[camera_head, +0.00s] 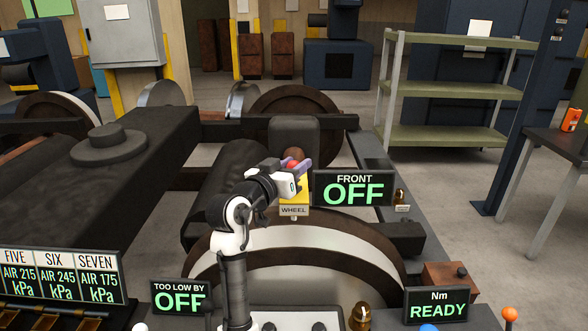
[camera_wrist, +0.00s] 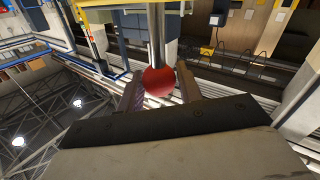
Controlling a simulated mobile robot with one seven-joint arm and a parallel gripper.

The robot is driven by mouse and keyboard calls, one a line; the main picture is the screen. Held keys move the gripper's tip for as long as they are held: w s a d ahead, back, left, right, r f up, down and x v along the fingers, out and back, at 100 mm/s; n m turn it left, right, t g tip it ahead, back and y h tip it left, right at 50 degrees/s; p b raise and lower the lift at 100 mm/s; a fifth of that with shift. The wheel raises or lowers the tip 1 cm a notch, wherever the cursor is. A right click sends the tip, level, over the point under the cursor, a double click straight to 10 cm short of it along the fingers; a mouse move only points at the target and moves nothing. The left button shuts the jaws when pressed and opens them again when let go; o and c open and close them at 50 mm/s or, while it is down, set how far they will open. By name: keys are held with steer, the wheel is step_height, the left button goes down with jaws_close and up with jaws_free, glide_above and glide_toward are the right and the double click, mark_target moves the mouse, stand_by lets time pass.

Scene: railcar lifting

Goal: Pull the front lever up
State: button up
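The front lever shows a red ball knob (camera_wrist: 160,81) on a metal rod in the wrist view. In the head view the knob (camera_head: 293,165) is a small patch of red, mostly hidden by my gripper (camera_head: 295,164). In the wrist view the fingers of my gripper (camera_wrist: 160,88) stand one on each side of the knob, very close to it. I cannot tell whether they press on it. The FRONT display (camera_head: 353,188), just right of the gripper, reads OFF.
A yellow part and a WHEEL label (camera_head: 293,210) are just below the gripper. A large wheel (camera_head: 300,250) lies beneath. Other displays read TOO LOW BY OFF (camera_head: 180,297) and Nm READY (camera_head: 435,306). A green shelf (camera_head: 455,92) stands at the back right.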

steer(key=o, duration=0.3)
steer(key=shift+s+a+f, duration=0.1)
steer(key=shift+s+a, duration=0.1)
steer(key=shift+s, duration=0.1)
steer(key=b+v, duration=0.4)
steer(key=v, duration=0.9)
